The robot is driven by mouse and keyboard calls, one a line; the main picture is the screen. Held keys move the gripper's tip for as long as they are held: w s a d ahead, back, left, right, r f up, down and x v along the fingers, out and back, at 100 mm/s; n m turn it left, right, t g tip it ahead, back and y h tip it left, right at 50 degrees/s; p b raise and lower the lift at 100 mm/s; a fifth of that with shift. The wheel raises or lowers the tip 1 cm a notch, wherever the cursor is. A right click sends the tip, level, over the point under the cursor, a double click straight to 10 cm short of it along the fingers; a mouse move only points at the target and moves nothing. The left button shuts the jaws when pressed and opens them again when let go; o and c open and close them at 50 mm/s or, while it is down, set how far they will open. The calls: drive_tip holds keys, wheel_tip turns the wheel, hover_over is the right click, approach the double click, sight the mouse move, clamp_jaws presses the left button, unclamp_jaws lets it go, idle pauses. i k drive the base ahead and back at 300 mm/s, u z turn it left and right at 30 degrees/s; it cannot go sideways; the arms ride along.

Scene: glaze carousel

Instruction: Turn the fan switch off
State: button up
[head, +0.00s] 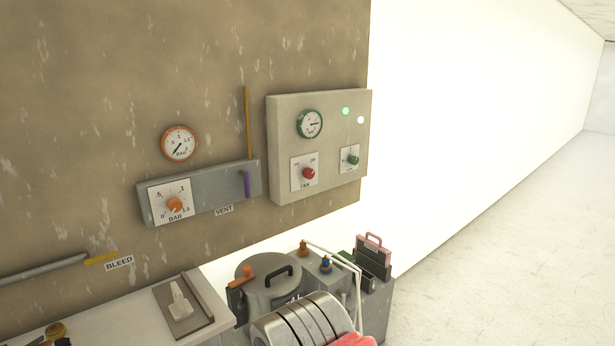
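The fan switch (309,173) is a red rotary knob on a white plate (297,183) labelled FAN, at the lower left of a pale wall panel (285,118). Small marks stand above the knob on the left and right; they are too small to read surely. I cannot tell which mark the knob points to. Nothing touches or covers the knob. I cannot make out my gripper or its fingertips in the head view.
The panel also holds a green knob (353,160), a green-rimmed gauge (310,124) and a lit green lamp (346,111). An orange BAR knob (174,205) and a purple VENT lever (246,185) sit left. A lidded pot (259,292) and a pink-handled box (374,262) stand below.

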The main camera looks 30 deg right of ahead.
sight(309, 173)
drive_tip(key=z, duration=0.05)
drive_tip(key=i, duration=1)
drive_tip(key=u, duration=0.05)
